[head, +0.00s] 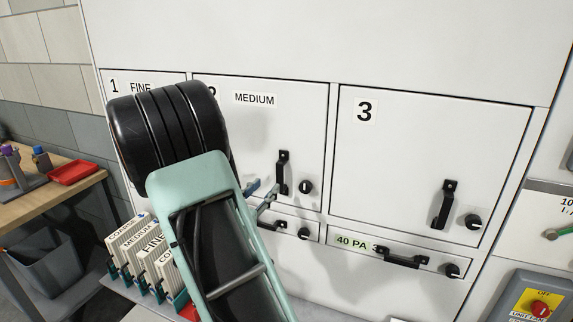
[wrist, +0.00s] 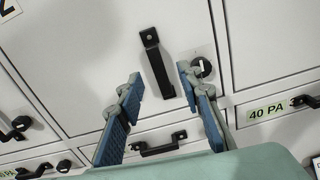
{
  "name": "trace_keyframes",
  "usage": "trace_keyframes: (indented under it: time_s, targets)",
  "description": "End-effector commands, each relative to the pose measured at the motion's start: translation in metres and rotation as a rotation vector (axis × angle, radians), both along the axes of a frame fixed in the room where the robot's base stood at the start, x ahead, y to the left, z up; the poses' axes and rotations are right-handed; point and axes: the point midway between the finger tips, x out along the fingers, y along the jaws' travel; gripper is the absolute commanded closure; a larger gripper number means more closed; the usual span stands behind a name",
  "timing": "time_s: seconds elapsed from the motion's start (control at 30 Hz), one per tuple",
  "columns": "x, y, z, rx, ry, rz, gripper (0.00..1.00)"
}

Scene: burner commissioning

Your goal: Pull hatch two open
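Hatch two (head: 258,120) is a flat white door labelled MEDIUM. It looks closed, flush with the cabinet, and my arm hides part of its left side and number. Its black bar handle (head: 283,172) stands upright near the lower right, and it also shows in the wrist view (wrist: 157,68). A black round latch knob (head: 305,187) sits right of the handle. My gripper (wrist: 160,76) is open and empty, with blue-padded fingers either side of the handle's lower part in the wrist view. I cannot tell whether they touch it. The right fingertip appears close to the knob (wrist: 201,67).
Hatch three (head: 425,150) is closed to the right. Narrow drawers with black handles lie below, one labelled 40 PA (head: 352,241). Upright labelled filter cards (head: 150,250) stand lower left. A wooden bench (head: 40,203) with a red tray (head: 73,172) is at the left.

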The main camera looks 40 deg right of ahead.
Motion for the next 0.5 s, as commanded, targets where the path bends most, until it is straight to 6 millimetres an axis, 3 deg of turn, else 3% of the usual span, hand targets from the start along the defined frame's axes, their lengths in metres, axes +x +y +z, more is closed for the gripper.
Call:
trace_keyframes:
  time_s: [0.23, 0.5]
  targets:
    - [0.012, -0.006, -0.008, -0.026, 0.045, 0.038, 0.67]
    - [0.032, -0.049, -0.007, -0.026, 0.044, 0.033, 0.67]
